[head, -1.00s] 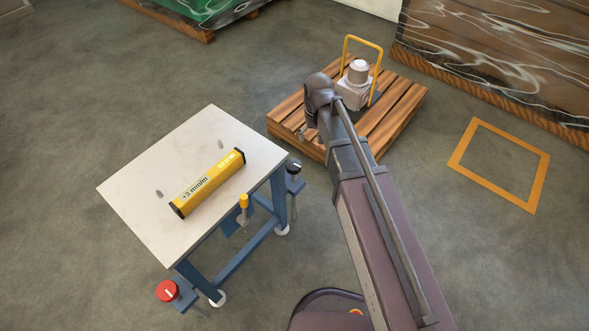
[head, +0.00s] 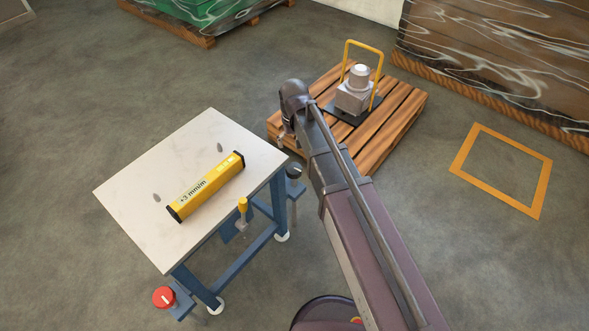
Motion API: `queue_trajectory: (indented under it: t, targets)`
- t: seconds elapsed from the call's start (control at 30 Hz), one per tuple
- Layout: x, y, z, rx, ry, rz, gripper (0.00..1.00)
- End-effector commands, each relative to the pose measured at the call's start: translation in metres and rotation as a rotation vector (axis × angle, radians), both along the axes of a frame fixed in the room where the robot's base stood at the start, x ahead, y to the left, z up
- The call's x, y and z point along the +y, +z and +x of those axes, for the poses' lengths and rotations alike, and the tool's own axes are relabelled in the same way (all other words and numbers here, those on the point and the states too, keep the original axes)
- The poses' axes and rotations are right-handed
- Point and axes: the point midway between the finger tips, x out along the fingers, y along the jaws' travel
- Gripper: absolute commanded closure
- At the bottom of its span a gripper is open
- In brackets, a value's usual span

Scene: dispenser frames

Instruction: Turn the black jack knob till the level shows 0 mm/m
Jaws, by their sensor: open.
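The black jack knob (head: 294,171) sits on a blue bracket at the right corner of the table (head: 130,192), with a pale mark on its top. The yellow level (head: 206,187) lies across the white tabletop and its display reads +3 mm/m. My gripper (head: 283,139) shows small and partly hidden below the wrist, above and slightly left of the black knob in the picture, apart from it. It is open and holds nothing that I can see.
A red knob (head: 163,297) sits at the table's front corner, and a yellow-handled lever (head: 242,206) at its near side. A wooden pallet (head: 385,135) behind my arm carries a grey device (head: 355,92) with a yellow hoop. An orange floor frame (head: 500,203) lies at right.

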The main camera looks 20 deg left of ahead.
Motion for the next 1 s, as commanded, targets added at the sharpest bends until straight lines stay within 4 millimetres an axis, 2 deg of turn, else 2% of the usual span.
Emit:
queue_trajectory:
  t: [1.0]
  targets:
    - [-0.001,-0.077,0.001,0.0,-0.002,0.0,0.0]
